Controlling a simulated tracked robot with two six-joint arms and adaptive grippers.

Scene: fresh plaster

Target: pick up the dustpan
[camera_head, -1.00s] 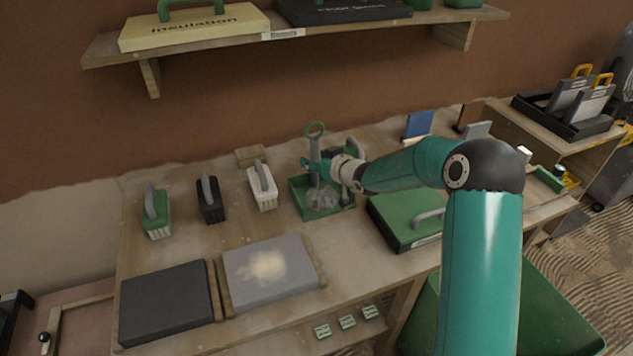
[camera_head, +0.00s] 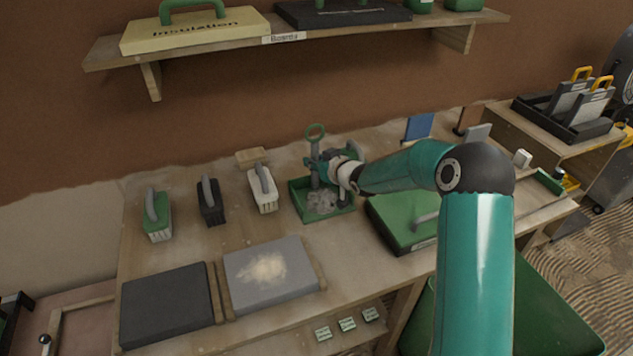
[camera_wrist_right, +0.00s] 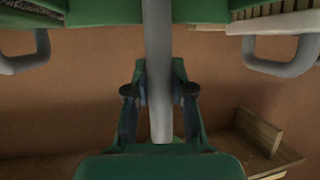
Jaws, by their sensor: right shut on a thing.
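The dustpan (camera_head: 335,210) is a green tray with grey lumps in it, standing on the workbench near the wall. In the right wrist view the grey handle (camera_wrist_right: 158,60) runs between the two fingers of my right gripper (camera_wrist_right: 159,95). The dustpan appears to rest on the bench. My left gripper is not in view.
Green, black and white-bristled brushes (camera_head: 157,215) stand left of the dustpan. A green case (camera_head: 395,222) lies close at its right. Two flat slabs (camera_head: 165,302) lie at the bench front. A shelf (camera_head: 300,32) hangs above.

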